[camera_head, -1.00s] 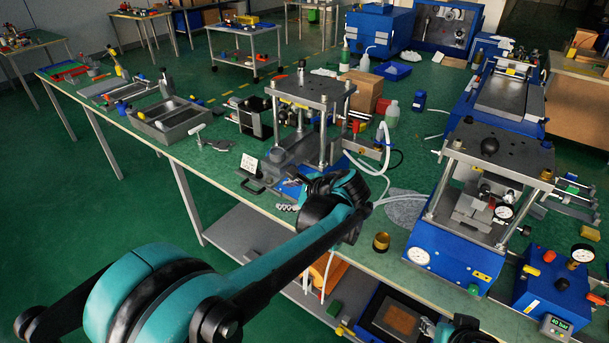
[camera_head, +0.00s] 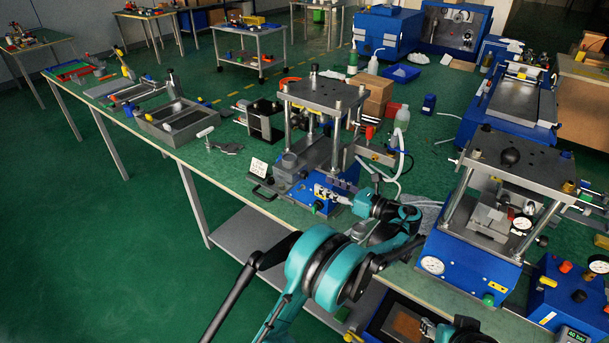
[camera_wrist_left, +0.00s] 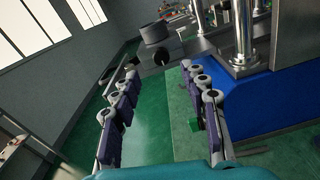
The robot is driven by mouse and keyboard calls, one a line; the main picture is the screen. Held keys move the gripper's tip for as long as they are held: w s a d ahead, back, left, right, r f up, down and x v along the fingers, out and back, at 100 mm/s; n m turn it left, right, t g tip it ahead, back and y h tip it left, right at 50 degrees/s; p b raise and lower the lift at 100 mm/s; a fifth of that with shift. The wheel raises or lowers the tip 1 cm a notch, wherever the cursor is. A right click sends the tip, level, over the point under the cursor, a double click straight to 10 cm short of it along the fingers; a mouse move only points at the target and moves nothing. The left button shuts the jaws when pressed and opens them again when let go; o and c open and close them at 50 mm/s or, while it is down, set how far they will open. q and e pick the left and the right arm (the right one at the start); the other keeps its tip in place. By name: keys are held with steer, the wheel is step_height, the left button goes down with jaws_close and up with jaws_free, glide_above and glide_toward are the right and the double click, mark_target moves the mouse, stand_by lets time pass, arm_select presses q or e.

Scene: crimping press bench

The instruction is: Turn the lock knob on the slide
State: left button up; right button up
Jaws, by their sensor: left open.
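The press (camera_head: 313,95) has a grey slide (camera_head: 287,172) at its front left, with a round grey cup (camera_head: 290,160) on it. The cup and slide end also show in the wrist view (camera_wrist_left: 154,32), beyond my fingertips. I cannot clearly pick out the lock knob; a small dark round part (camera_wrist_left: 163,58) shows below the cup. My left gripper (camera_head: 328,186) is in front of the blue press base; in the wrist view its jaws (camera_wrist_left: 160,73) are apart and empty.
A green button (camera_head: 318,206) on the blue base is close beside one left finger. A second press (camera_head: 490,205) stands to the right. Floor is free at left.

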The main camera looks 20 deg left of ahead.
mark_target(307, 175)
arm_select(q)
steer(key=shift+y, duration=0.3)
steer(key=x, duration=0.2)
steer(key=b+x, duration=0.1)
steer(key=x, duration=0.1)
steer(key=b+x, duration=0.1)
steer(key=x, duration=0.1)
steer(key=shift+w+f, duration=0.15)
steer(key=shift+f, duration=0.15)
steer(key=shift+w+a+r, duration=0.1)
steer(key=shift+w+a, duration=0.1)
steer(key=shift+a, duration=0.3)
jaws_close()
